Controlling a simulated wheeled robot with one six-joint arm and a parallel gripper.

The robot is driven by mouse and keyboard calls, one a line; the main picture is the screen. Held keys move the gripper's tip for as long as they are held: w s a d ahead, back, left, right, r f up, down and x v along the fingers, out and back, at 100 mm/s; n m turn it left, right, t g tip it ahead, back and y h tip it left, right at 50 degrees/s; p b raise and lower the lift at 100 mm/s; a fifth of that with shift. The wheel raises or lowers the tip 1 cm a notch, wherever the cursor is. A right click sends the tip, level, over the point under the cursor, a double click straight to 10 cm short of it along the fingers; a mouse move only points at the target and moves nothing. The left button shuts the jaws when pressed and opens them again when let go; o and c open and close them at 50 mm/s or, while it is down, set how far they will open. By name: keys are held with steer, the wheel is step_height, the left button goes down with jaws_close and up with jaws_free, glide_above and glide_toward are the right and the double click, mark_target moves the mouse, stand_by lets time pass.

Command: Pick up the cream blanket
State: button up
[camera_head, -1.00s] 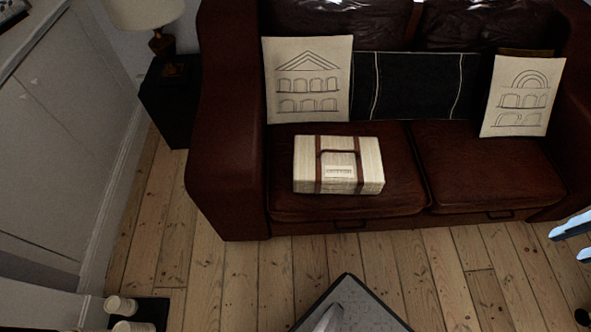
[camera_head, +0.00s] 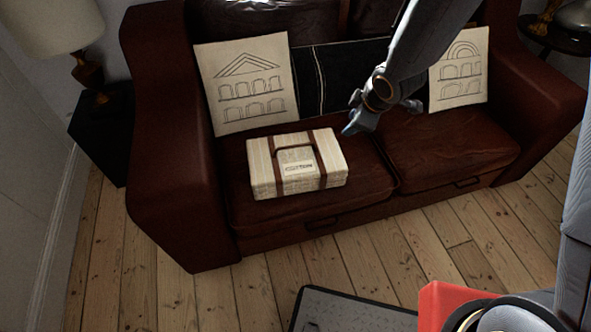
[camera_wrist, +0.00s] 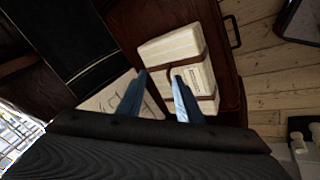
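The cream blanket (camera_head: 262,165) is a folded, box-like bundle with brown straps and a handle. It lies on the left seat cushion of the brown leather sofa. In the wrist view the blanket (camera_wrist: 168,48) lies beyond my fingertips, partly behind the right finger. My gripper (camera_head: 350,130) is just right of the blanket in the head view, apparently above the seat. In the wrist view my gripper (camera_wrist: 159,77) has its two blue fingers apart with nothing held between them.
The sofa (camera_head: 165,150) has a left armrest beside the blanket. A cream printed cushion (camera_head: 243,85) and a black cushion (camera_head: 318,75) lean behind it. Another printed cushion (camera_head: 460,75) is at right. A lamp (camera_head: 50,25) stands left. Floorboards (camera_head: 200,295) in front are partly clear.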

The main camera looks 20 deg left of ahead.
mark_target(296, 146)
steer(key=shift+w+a+f+n+g+y+b, duration=0.15)
steer(key=shift+w+a+f+n+y+b, duration=0.65)
steer(key=shift+a+f, duration=1.85)
steer(key=shift+s+a+f+n+g+y+b, duration=0.1)
steer(key=shift+a+f+n+y, duration=0.15)
steer(key=shift+a+f+n, duration=1.75)
steer(key=shift+w+a+f+n+g+y+b, duration=0.15)
steer(key=shift+w+a+f+n+y+b, duration=0.3)
steer(key=shift+a+f, duration=2.85)
steer(key=shift+d+f, duration=0.1)
steer(key=shift+d, duration=0.05)
jaws_close()
